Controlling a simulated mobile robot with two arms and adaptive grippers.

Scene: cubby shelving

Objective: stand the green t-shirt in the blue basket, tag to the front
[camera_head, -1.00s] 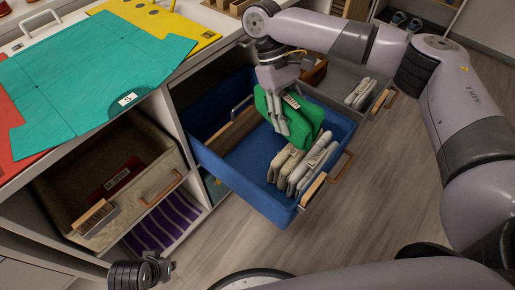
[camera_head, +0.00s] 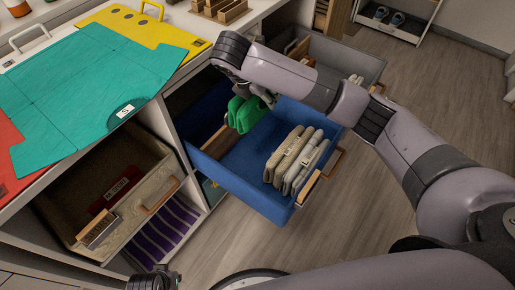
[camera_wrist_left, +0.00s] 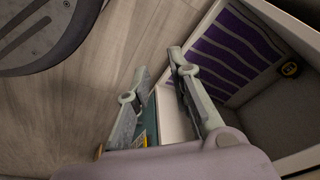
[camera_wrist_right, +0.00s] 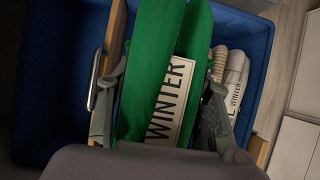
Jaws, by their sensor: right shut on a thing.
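The green t-shirt (camera_head: 245,112) is folded and is at the back of the blue basket (camera_head: 240,194), partly hidden by my right arm. My right gripper (camera_wrist_right: 166,82) is shut on it, with a finger on either side. In the right wrist view a white tag reading WINTER (camera_wrist_right: 172,100) lies between two green folds (camera_wrist_right: 152,55). I cannot tell whether the shirt touches the basket floor. My left gripper (camera_wrist_left: 158,62) is open and empty, low in front of the shelving.
Several folded beige garments (camera_head: 297,158) stand at the basket's front right. A wooden bar (camera_wrist_right: 112,40) with a metal handle lies beside the green shirt. A beige bin (camera_head: 75,215) is left of the basket. A grey drawer (camera_head: 350,58) is behind it. The basket's middle floor is clear.

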